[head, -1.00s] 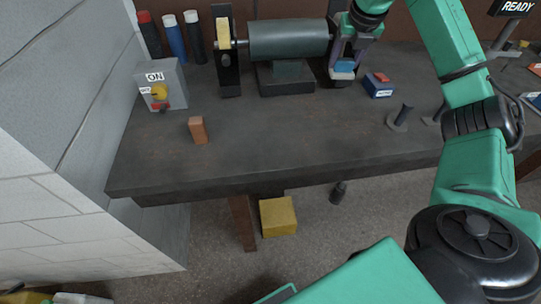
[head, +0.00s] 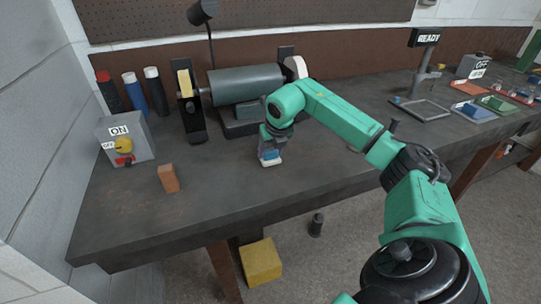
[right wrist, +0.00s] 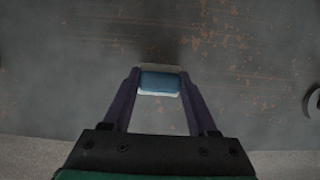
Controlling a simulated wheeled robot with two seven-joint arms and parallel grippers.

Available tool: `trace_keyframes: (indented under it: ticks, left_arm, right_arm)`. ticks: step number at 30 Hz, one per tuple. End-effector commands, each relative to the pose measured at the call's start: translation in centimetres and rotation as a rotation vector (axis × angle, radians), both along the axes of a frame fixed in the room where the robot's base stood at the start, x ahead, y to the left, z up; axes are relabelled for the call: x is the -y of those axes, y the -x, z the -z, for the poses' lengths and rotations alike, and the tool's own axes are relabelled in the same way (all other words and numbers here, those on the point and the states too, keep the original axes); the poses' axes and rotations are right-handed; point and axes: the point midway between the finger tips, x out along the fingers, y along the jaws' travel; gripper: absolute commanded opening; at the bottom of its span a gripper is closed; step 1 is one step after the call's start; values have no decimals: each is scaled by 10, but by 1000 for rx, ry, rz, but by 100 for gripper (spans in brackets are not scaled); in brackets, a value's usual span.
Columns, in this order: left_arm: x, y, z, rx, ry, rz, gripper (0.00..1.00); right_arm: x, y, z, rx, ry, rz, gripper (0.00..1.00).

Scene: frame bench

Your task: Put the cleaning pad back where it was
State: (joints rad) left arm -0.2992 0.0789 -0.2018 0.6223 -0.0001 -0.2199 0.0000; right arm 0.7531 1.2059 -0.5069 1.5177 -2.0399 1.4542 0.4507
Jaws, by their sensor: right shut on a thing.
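The cleaning pad (head: 270,158), blue on top and white below, is between the fingers of my right gripper (head: 269,152). It is low over the bench, in front of the grinder. I cannot tell whether it touches the bench top. In the right wrist view the pad (right wrist: 160,82) lies between both fingertips of the gripper (right wrist: 160,88), which is shut on it. The bench (head: 215,195) under and around it is dark and stained. My left gripper is not in view.
The grinder (head: 245,83), with a yellow wheel and a white wheel, stands behind the gripper. A switch box (head: 125,140) marked ON and a brown block (head: 168,178) are at left. Several bottles stand behind the box. Trays (head: 420,110) lie at right.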

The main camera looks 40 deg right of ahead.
Motion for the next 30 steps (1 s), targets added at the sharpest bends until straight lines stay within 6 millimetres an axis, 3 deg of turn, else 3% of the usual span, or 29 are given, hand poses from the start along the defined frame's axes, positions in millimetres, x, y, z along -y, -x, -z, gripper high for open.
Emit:
trace_keyframes:
  ticks: [3, 13, 14, 15, 16, 25, 30]
  left_arm:
    - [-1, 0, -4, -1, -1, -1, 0]
    - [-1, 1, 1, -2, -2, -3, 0]
    - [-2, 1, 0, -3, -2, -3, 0]
    - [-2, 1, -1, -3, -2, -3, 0]
    - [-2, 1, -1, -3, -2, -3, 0]
    - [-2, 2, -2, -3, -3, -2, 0]
    - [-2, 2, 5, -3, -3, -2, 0]
  right_arm:
    - [0, 1, 18, -3, 0, -1, 14]
    - [0, 0, 24, 0, 0, 0, 14]
    - [0, 0, 24, 0, 0, 0, 67]
    - [0, 0, 23, 0, 0, 0, 82]
    - [0, 0, 23, 0, 0, 0, 89]
    - [0, 0, 21, 0, 0, 0, 89]
    - [-2, 7, 3, 5, 2, 0, 89]
